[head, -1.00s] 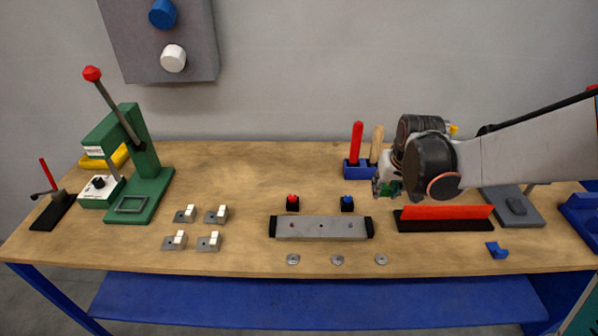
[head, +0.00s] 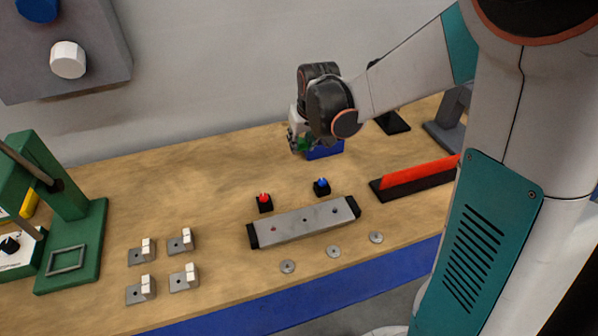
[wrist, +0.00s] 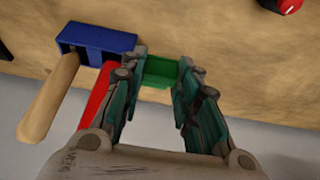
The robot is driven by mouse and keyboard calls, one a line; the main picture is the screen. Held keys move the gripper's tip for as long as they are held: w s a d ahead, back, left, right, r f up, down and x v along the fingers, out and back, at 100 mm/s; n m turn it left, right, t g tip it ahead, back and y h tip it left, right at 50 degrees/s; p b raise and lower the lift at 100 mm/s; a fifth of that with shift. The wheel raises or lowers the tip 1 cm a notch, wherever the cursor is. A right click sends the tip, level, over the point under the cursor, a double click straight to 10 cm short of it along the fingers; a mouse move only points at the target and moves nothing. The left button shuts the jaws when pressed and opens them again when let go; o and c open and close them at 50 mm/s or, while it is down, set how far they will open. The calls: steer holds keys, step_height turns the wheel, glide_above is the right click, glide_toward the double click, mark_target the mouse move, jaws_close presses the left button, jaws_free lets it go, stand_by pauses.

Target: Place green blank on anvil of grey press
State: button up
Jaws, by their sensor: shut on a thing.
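My gripper (head: 302,142) is shut on the green blank (wrist: 160,71), held between its fingertips in the wrist view. In the head view a small green patch of it shows (head: 305,144), above the back of the bench and beside the blue tool holder. A grey stand (head: 441,136) at the far right looks like the grey press. Only part of its base and upright shows. The rest is behind my own arm, and its anvil cannot be made out.
The blue holder (wrist: 95,38) with red and wooden handles stands close to my gripper. A red bar on a black base (head: 420,177), a grey bar fixture (head: 304,221) and several grey brackets (head: 142,252) occupy the bench. A green press (head: 75,240) stands at left.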

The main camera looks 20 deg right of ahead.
mark_target(300, 174)
step_height(300, 174, down, 11)
steer(key=b, duration=0.3)
steer(key=shift+s+r, duration=0.1)
steer(key=shift+r, duration=0.1)
steer(key=shift+f, duration=0.1)
steer(key=shift+f+b, duration=0.1)
steer(key=shift+b, duration=0.2)
steer(key=o, duration=1)
steer(key=shift+c, duration=0.2)
steer(key=shift+r, duration=0.2)
